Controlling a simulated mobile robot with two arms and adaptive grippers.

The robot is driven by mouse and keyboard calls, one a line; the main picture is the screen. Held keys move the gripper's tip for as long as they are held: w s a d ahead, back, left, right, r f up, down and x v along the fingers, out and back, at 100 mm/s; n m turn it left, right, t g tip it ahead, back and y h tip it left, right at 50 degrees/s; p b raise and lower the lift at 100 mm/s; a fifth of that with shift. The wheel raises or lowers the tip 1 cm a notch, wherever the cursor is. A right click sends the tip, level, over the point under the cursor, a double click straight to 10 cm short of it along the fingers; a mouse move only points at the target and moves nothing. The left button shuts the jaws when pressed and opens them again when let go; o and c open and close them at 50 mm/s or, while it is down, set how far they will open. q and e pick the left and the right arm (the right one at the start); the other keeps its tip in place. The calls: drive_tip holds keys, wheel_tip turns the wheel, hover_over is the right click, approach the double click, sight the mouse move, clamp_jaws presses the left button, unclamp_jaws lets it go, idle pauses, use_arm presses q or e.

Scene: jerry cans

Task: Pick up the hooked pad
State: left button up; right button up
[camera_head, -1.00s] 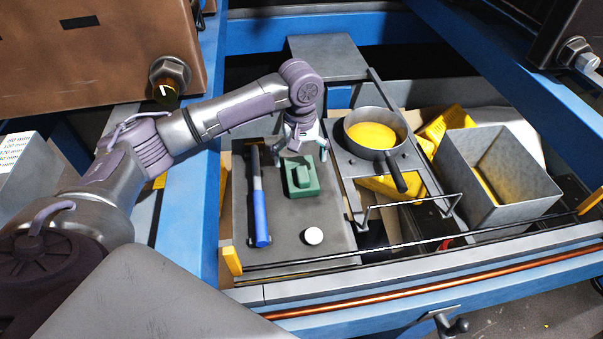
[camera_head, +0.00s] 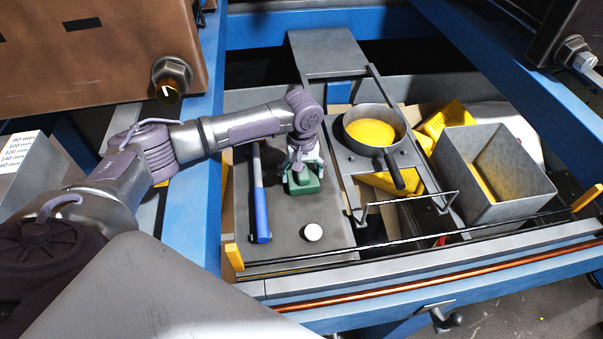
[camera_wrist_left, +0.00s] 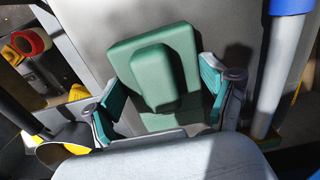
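The green pad (camera_head: 303,183) lies on the grey tray (camera_head: 280,222), a raised green block on its flat base. It also shows in the left wrist view (camera_wrist_left: 158,75). My left gripper (camera_head: 302,166) is right over the pad's far part. In the left wrist view the left gripper (camera_wrist_left: 162,82) is open, its teal-padded fingers on either side of the pad. Small gaps seem to show between the fingers and the pad's sides. The pad's far edge is hidden by the gripper in the head view. My right gripper is not in view.
A white round cap (camera_head: 313,232) lies nearer the front. A pan with yellow contents (camera_head: 372,133) and a grey metal bin (camera_head: 486,208) stand to the right.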

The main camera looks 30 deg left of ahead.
use_arm(q)
drive_tip(key=c, duration=0.4)
drive_tip(key=shift+r, duration=0.1)
drive_tip(key=shift+w+r+b, duration=0.1)
drive_tip(key=shift+r+b, duration=0.2)
drive_tip(key=shift+r, duration=0.25)
wheel_tip(320, 180, up, 3)
drive_tip(key=shift+f+b, duration=0.15)
drive_tip(key=shift+b, duration=0.45)
drive_tip(key=w+d+r+b, duration=0.1)
drive_tip(key=d+r+b, duration=0.2)
drive_tip(key=d+r, duration=0.4)
drive_tip(key=shift+w+d, duration=0.3)
drive_tip(key=shift+d, duration=2)
